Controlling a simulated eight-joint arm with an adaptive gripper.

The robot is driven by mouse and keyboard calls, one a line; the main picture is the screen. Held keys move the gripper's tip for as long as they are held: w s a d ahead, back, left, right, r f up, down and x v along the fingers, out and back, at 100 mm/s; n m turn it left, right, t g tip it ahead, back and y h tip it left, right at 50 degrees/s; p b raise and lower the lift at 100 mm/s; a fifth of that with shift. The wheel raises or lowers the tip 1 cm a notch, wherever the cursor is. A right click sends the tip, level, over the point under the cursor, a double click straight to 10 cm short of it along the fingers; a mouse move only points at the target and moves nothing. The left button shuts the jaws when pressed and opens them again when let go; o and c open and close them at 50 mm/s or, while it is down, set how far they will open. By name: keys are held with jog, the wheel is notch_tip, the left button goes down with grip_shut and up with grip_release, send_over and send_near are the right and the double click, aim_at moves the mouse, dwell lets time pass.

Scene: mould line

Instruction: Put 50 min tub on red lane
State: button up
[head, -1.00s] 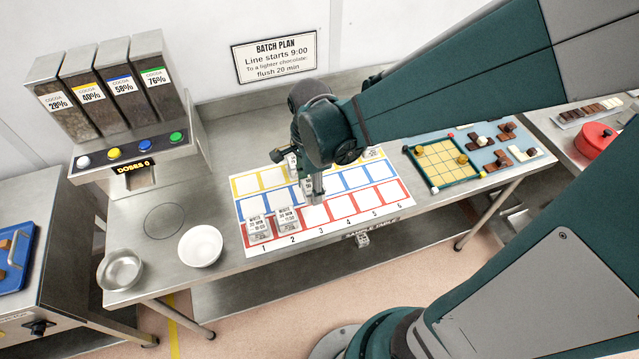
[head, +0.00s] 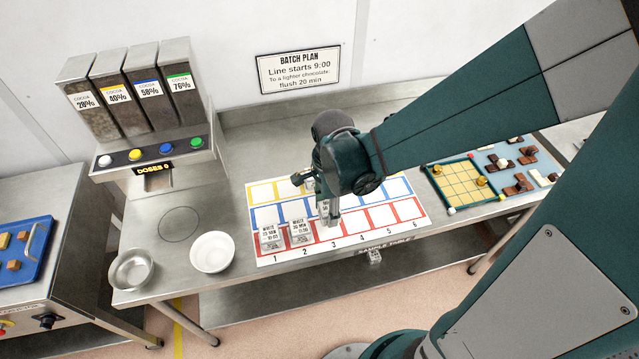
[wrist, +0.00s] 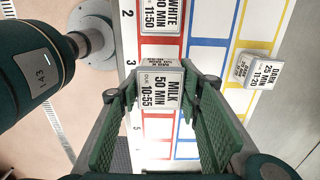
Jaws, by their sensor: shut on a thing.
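The 50 min tub (wrist: 162,92) is a small clear tub with a white label reading MILK 50 MIN 10-55. In the wrist view it sits between the two green-padded fingers of my gripper (head: 328,210), which is shut on it. In the head view my gripper points down at the third red square, with the tub low between its fingers. I cannot tell whether the tub touches the sheet. The red lane (head: 382,217) is the front row of squares on the white sheet. Two white-labelled tubs stand in its squares 1 (head: 271,238) and 2 (head: 301,232).
A white bowl (head: 212,253), a steel bowl (head: 132,270) and the cocoa dispenser (head: 140,110) are left. Red squares 4 to 6 look clear.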

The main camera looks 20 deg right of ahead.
jog(key=shift+f, duration=1)
jog(key=shift+f, duration=0.1)
jog(key=shift+f+b, duration=0.35)
jog(key=shift+f, duration=1.6)
jog(key=shift+f, duration=0.2)
jog(key=o, duration=1)
jog(key=shift+c, duration=0.2)
jog(key=shift+r, duration=0.35)
jog(key=shift+r+p, duration=0.8)
jog(key=shift+r, duration=5.05)
